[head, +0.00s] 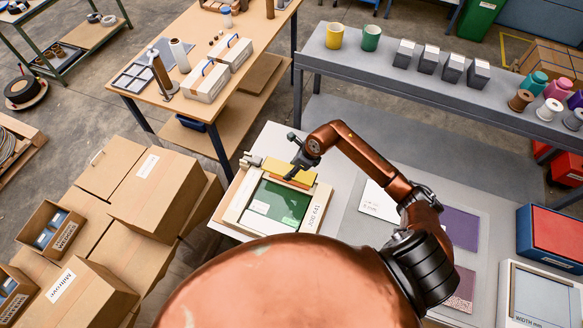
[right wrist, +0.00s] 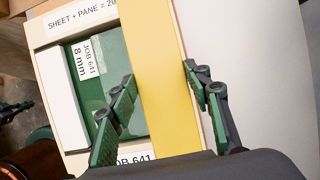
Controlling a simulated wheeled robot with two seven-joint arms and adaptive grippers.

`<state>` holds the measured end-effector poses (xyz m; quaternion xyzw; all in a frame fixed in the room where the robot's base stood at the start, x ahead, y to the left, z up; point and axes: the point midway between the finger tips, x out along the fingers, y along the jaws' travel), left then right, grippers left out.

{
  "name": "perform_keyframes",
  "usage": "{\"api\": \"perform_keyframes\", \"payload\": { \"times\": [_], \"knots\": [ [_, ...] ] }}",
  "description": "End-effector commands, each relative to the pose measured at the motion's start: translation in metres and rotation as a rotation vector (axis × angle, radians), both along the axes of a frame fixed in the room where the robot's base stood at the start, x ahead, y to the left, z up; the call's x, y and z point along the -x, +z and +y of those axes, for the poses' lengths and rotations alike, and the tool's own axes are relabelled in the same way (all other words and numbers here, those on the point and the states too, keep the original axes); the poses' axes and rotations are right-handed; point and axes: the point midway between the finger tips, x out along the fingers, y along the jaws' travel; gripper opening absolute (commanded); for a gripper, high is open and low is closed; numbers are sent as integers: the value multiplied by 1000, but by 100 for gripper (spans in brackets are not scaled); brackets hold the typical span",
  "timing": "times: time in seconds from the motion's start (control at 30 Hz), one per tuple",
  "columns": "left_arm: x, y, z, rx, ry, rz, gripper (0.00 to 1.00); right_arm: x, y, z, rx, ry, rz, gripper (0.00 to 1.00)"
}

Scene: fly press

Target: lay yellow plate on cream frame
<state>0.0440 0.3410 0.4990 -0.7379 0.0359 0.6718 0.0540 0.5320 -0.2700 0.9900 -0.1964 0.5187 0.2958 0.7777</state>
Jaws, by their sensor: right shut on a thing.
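The cream frame (head: 232,212) lies on the grey table, with a green pane (head: 282,203) inside it. It also shows in the right wrist view (right wrist: 48,62), with printed labels on its bars. The yellow plate (head: 276,165) is a long strip over the frame's far side, and in the right wrist view (right wrist: 158,75) it overlaps one side of the green pane. My right gripper (head: 301,166) is shut on the yellow plate, one finger on each side. I cannot tell whether the plate touches the frame. A dark gripper part, probably my left (right wrist: 14,107), shows at the wrist view's left edge.
A white sheet (head: 380,201) and a purple sheet (head: 462,229) lie right of the frame. A red-topped blue box (head: 555,235) stands at far right. Cardboard boxes (head: 150,190) are stacked at left. A grey bench (head: 375,72) with cups and blocks stands behind.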

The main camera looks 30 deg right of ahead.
Motion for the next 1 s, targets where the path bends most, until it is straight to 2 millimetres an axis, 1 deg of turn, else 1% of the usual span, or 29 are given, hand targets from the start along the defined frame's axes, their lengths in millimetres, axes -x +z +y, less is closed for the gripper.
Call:
{"api": "perform_keyframes", "payload": {
  "times": [0.03, 0.23, 0.3, 0.5, 0.63, 1.0],
  "knots": [
    [0, -5, 0, 0, 0, 1, 0, 0, -7, 0, -2, 0, 1, 17],
    [-1, -18, 0, 0, 0, 0, 0, 0, -30, 1, -1, 1, 1, 17],
    [-1, -26, 0, 0, 0, -1, 0, 0, -39, -1, 2, 3, 1, 17],
    [-3, -42, 0, 0, -1, -4, 0, 0, -57, 0, 1, 4, 0, 17],
    [-4, -45, -1, 1, -1, -5, 0, 0, -60, 0, 0, 3, 0, 17],
    [-5, -44, -1, 2, -1, -6, 0, 0, -59, 0, 0, 3, 0, 17]
  ]
}}
